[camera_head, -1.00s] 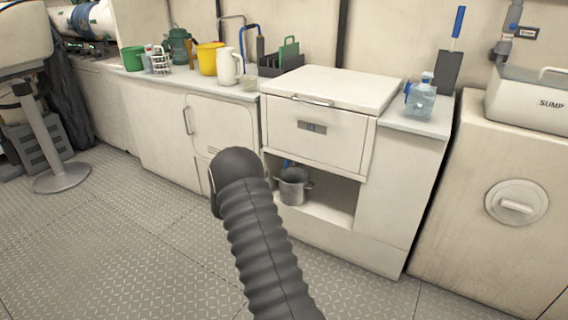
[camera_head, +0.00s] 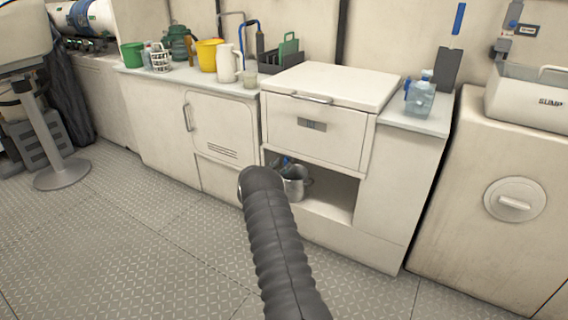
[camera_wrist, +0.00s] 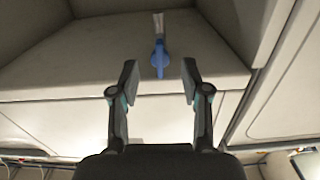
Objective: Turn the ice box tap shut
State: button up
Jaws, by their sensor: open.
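The ice box (camera_head: 350,145) is a white cabinet with a lid and a recess low in its front. The tap (camera_wrist: 159,58) has a blue handle and hangs from a pale pipe in the wrist view. A small blue part of it (camera_head: 286,160) shows at the top of the recess in the head view. My gripper (camera_wrist: 160,82) is open, with one finger on each side of the handle's line. The handle appears beyond or level with the fingertips, with gaps on both sides; exact depth is unclear.
A metal pot (camera_head: 295,184) stands in the recess under the tap, partly hidden by my arm. The recess has side walls and a roof close to my gripper. The floor in front is clear.

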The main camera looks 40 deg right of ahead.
aim_at(286, 161)
jog(key=shift+x, duration=1.35)
grip_shut()
jog(key=m+b, duration=0.1)
jog(key=b, duration=0.3)
jog(key=shift+f+m, duration=0.35)
jog(key=shift+m, duration=0.05)
jog(key=m+b, duration=0.2)
jog(key=shift+r+m+b, duration=0.3)
